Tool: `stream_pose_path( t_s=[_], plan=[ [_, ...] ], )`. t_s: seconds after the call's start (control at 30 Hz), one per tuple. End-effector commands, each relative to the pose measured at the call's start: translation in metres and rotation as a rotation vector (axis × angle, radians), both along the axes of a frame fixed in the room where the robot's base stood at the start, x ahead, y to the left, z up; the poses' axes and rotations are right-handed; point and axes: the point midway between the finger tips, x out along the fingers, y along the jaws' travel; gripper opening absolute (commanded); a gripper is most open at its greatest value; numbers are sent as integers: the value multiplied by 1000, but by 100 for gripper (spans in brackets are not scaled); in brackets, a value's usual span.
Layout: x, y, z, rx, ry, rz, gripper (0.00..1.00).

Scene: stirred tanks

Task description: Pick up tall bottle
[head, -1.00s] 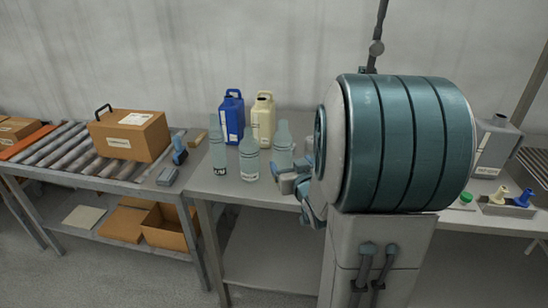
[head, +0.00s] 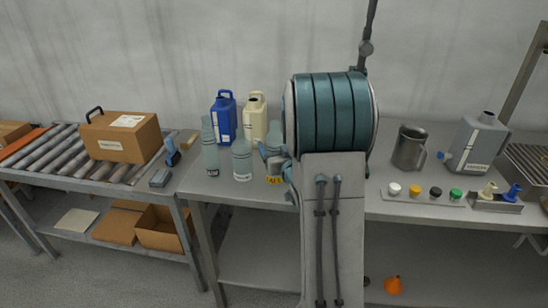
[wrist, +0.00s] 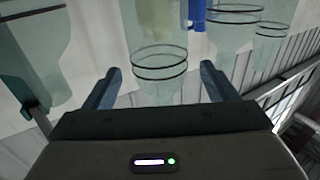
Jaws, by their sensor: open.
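Three pale, clear bottles stand on the grey table in the head view. The tallest and slimmest is the left bottle (head: 210,152); a shorter, wider bottle (head: 242,160) is right of it. A third bottle (head: 273,138) is partly hidden by my gripper. My gripper (head: 264,154) is right of the short bottle and close to the third. In the wrist view my gripper (wrist: 161,70) is open, with a clear ringed bottle (wrist: 158,66) showing between the fingers. I cannot tell whether that bottle lies between the fingertips or beyond them, or which one it is.
A blue jug (head: 224,118) and cream jug (head: 255,118) stand behind the bottles. A metal pitcher (head: 408,148), grey canister (head: 478,145) and small coloured caps (head: 415,192) are at right. A conveyor (head: 60,160) with a carton (head: 122,137) is at left.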

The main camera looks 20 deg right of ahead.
Motion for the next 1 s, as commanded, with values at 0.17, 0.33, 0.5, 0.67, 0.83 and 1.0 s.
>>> stream_pose_path(
  t_s=[0.17,0.33,0.5,0.67,0.83,1.0],
  plan=[
    [19,-2,1,0,2,1,79],
    [41,-4,0,-1,2,1,79],
    [50,-5,-1,-1,1,1,79],
    [50,-5,-1,-1,0,1,79],
    [50,-5,-1,-1,0,1,43],
    [50,-5,-1,-1,0,1,20]
  ],
)
